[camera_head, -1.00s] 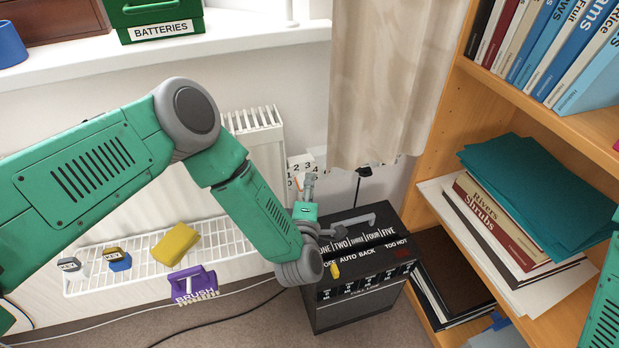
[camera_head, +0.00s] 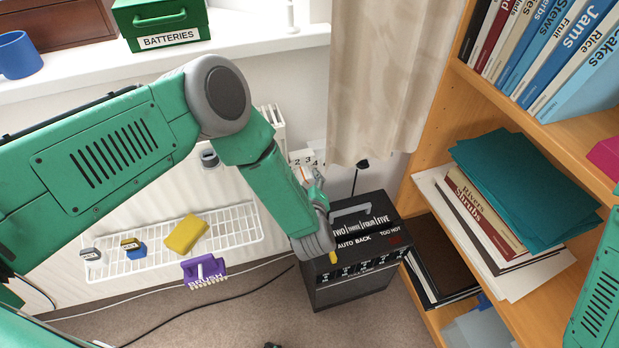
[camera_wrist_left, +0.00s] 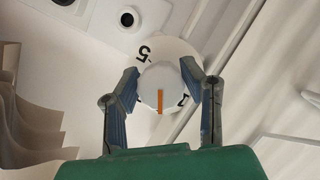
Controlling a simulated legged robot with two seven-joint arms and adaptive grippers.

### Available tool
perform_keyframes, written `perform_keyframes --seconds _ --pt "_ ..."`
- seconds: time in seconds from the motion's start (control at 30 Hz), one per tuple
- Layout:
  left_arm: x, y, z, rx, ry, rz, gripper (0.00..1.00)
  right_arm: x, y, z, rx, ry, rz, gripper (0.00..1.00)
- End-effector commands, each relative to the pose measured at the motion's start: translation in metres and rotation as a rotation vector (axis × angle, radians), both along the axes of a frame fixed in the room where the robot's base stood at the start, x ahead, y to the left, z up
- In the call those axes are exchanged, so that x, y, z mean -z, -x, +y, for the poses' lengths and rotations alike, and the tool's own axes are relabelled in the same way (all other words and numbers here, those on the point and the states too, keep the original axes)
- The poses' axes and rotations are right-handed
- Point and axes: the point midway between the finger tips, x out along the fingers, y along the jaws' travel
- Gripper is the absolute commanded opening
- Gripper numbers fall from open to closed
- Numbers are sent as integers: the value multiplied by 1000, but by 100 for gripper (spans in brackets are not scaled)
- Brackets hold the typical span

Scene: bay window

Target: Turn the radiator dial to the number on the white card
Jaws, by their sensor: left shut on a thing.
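The white radiator dial (camera_wrist_left: 160,86) with an orange mark shows in the left wrist view, on a white disc (camera_wrist_left: 165,52) with a 5 at its upper left. Another figure is partly hidden by a finger. My left gripper (camera_wrist_left: 162,88) is shut on the dial, one finger on each side. In the head view the left gripper (camera_head: 313,178) is at the radiator's (camera_head: 275,122) right end, below a white piece (camera_head: 304,158) with 2, 3, 4. I cannot tell whether that piece is the card.
A black heater box (camera_head: 350,285) stands right of the gripper. A wire rack (camera_head: 232,235) holds a yellow sponge (camera_head: 186,233), with a purple brush (camera_head: 205,271) at its front. A beige curtain (camera_head: 385,80) hangs above. A wooden bookcase (camera_head: 425,150) stands at the right.

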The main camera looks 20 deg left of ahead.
Motion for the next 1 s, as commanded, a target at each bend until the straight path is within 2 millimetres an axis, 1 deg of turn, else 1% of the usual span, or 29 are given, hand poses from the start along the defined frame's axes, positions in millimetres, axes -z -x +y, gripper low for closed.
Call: perform_keyframes --seconds 0.3,0.73,0.77,0.8,0.83,1.0 --pt "2 1 1 -2 -70 53 7 -5 0 0 0 0 0 40" --pt "2 1 1 -2 -77 57 7 -5 0 0 0 0 0 40" --pt "2 1 1 -1 -76 56 39 -5 0 0 0 0 0 40" --pt "2 1 1 -1 -76 56 53 -5 0 0 0 0 0 40" --pt "2 1 1 -1 -76 56 56 -5 0 0 0 0 0 40" --pt "1 1 0 -1 -76 53 56 -5 0 0 0 0 0 40"
